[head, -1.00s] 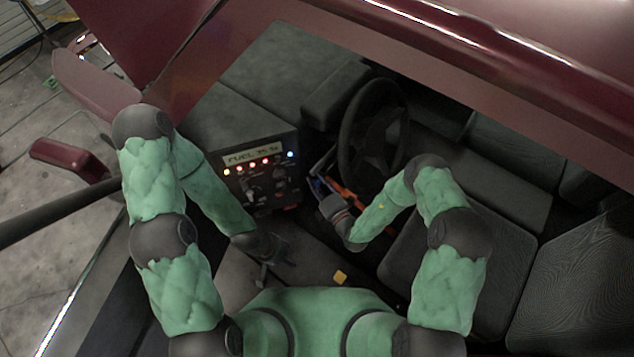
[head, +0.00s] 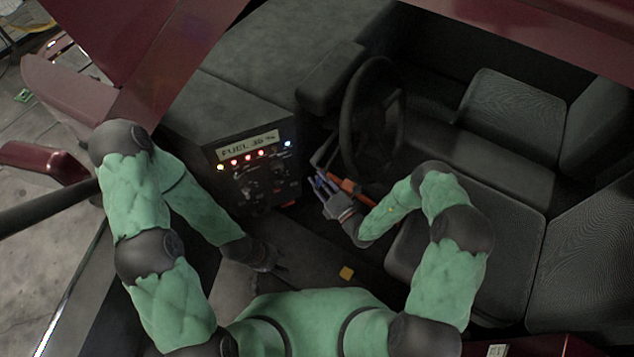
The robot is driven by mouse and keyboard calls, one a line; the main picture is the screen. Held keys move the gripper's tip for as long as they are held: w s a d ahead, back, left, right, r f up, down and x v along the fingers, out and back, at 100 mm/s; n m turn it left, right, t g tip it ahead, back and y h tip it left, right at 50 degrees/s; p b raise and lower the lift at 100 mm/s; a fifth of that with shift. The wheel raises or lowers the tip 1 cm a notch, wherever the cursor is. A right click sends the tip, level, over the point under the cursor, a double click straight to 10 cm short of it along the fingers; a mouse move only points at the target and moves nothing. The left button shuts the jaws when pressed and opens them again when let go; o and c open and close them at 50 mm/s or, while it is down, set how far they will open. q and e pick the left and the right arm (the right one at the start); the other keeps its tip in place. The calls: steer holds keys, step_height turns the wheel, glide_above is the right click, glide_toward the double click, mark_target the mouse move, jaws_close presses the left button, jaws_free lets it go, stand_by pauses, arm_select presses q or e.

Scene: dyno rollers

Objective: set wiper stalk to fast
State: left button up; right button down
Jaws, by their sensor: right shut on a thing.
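The dark steering wheel (head: 374,118) stands upright in the cab, right of the control panel. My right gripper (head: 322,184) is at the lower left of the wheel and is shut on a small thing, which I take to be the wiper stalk. The stalk is mostly hidden by the fingers, so its position cannot be read. An orange bar (head: 350,187) runs close beside the fingers. My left gripper (head: 280,268) is low over the dark cab floor, below the panel and apart from it. Its fingers are dark and small, and their opening cannot be made out.
The control panel (head: 257,170) has a fuel display (head: 248,145), a row of lit lamps and several knobs. Dark seats (head: 470,210) fill the right side. The red door (head: 150,50) is at the upper left.

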steer(key=shift+w+d+f+n+b, duration=0.1)
steer(key=shift+w+f+n+b, duration=0.05)
steer(key=shift+f+n+b, duration=0.3)
steer(key=shift+f, duration=0.1)
steer(key=c, duration=0.9)
jaws_free()
steer(key=v, duration=1.2)
steer(key=shift+f, duration=0.15)
steer(key=shift+w, duration=0.1)
